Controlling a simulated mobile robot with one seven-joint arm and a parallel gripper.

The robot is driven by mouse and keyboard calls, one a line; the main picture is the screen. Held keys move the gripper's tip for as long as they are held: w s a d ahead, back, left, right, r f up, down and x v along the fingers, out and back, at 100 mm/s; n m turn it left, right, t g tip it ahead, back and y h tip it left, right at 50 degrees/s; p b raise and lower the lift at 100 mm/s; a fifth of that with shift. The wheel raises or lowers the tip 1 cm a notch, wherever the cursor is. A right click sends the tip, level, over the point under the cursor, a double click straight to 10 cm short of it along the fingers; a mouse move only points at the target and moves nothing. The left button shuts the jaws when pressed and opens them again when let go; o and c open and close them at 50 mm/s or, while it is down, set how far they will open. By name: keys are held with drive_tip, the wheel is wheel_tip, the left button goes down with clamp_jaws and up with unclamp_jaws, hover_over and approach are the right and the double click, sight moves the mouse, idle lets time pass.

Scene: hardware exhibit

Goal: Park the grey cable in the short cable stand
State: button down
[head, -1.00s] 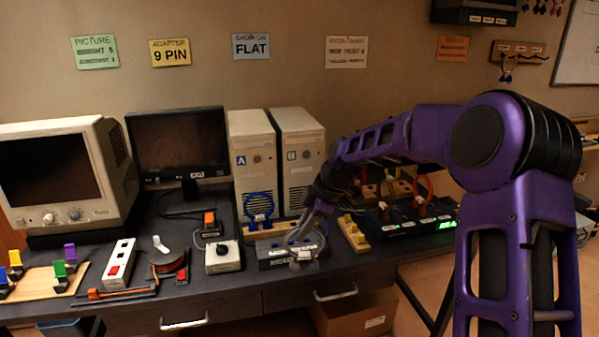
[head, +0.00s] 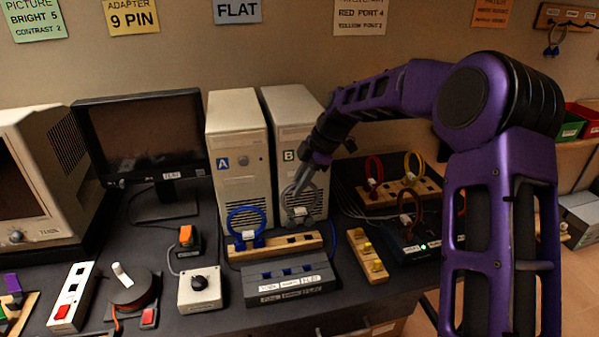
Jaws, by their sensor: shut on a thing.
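My gripper (head: 309,172) is shut on the looped grey cable (head: 304,192), whose labelled plug end hangs below it in front of tower B. In the head view the plug end appears just above the right part of a low wooden stand (head: 260,250). A blue cable (head: 247,218) stands in the left part of that stand, and dark slots show to its right. I cannot tell whether the grey plug touches the stand. A longer wooden stand (head: 369,204) at the back right holds a red cable (head: 373,171) and a yellow cable (head: 414,163).
The grey port box (head: 290,282) lies in front of the low stand. Towers A (head: 236,125) and B (head: 289,110) stand close behind it. A wooden block with yellow pegs (head: 367,256) and a dark device with a lit green lamp (head: 408,243) sit to the right.

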drive_tip(key=shift+w+f, duration=0.15)
drive_tip(key=shift+f+b, duration=0.65)
drive_tip(key=shift+f, duration=0.1)
drive_tip(key=shift+f+b, duration=0.3)
drive_tip(key=shift+f, duration=0.25)
drive_tip(key=shift+p, duration=0.4)
drive_tip(key=shift+f+b, duration=0.85)
drive_tip(key=shift+f, duration=0.15)
idle(2.7)
drive_tip(key=c, duration=0.7)
unclamp_jaws()
